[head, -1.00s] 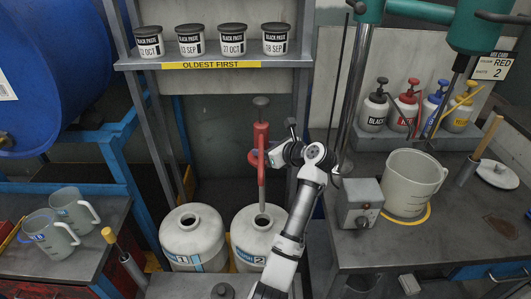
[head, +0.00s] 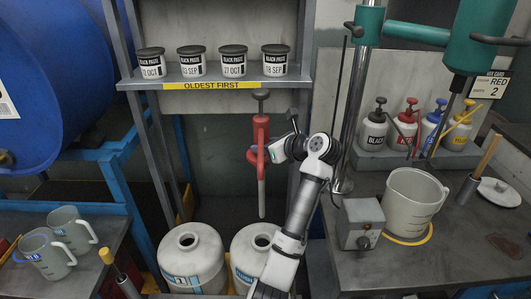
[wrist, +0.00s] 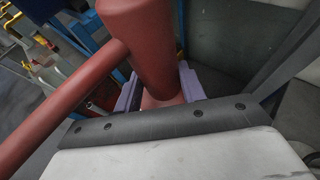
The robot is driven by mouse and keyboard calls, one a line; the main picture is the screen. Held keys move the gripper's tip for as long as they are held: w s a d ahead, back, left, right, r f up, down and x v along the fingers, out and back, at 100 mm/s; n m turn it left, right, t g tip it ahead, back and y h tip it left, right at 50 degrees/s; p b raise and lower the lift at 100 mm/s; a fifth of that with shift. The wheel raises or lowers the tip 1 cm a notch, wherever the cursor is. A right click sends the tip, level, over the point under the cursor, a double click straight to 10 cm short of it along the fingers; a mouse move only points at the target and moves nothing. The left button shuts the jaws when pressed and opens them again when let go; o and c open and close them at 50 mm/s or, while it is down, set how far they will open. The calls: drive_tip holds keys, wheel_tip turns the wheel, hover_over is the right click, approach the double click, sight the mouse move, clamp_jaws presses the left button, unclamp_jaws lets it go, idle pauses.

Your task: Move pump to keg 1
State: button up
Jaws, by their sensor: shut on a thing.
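The red pump (head: 261,133), with a grey tube below and a dark knob on top, hangs upright in the air. My gripper (head: 268,153) is shut on its red body. In the wrist view the pump (wrist: 150,45) fills the upper middle, between the gripper's two pale purple fingers (wrist: 160,92). The tube's lower end shows just above the open mouth of keg 2 (head: 246,262), apart from it. Keg 1 (head: 188,258), cream with a blue label and an open mouth, stands to the left of keg 2. My arm covers the right side of keg 2.
A shelf (head: 215,84) with several black paste tubs is above and behind the kegs. Its grey posts stand on both sides. A blue drum (head: 50,80) and jugs (head: 45,253) are left. A bucket (head: 412,195) and grey box (head: 360,222) are on the right bench.

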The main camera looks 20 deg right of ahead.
sight(261, 116)
drive_tip(key=shift+r, duration=4.8)
drive_tip(key=shift+f, duration=0.15)
